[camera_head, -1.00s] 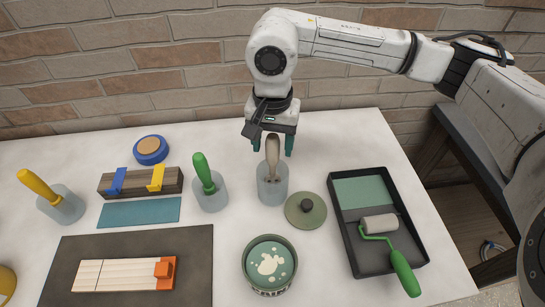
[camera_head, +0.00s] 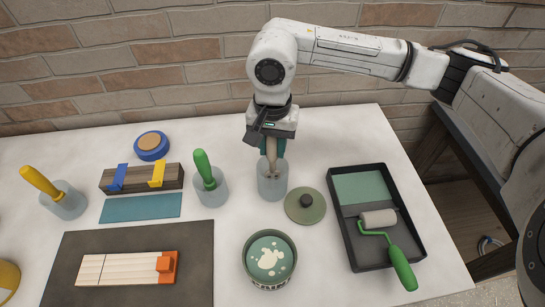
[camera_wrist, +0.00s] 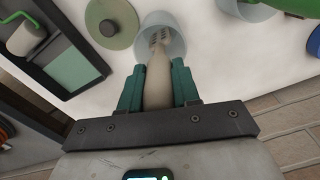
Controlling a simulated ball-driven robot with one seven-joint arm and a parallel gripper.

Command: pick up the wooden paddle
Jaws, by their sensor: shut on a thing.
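The wooden paddle (camera_head: 271,158) stands upright in a clear cup (camera_head: 272,184) on the white table, its handle upward. My gripper (camera_head: 272,148) is above the cup with its teal fingers on either side of the handle. In the wrist view the paddle (camera_wrist: 158,78) runs between the two fingers of my gripper (camera_wrist: 158,86), which are shut on it. Its lower end, with slots in it, is inside the cup (camera_wrist: 172,33). The paddle's top is hidden by my gripper in the head view.
A round green lid (camera_head: 305,207) lies right of the cup, beside a black tray (camera_head: 350,235) with a roller (camera_head: 379,218). An open paint tin (camera_head: 252,278) is in front. A cup (camera_head: 211,194) with a green-handled tool stands to the left. A brick wall is behind.

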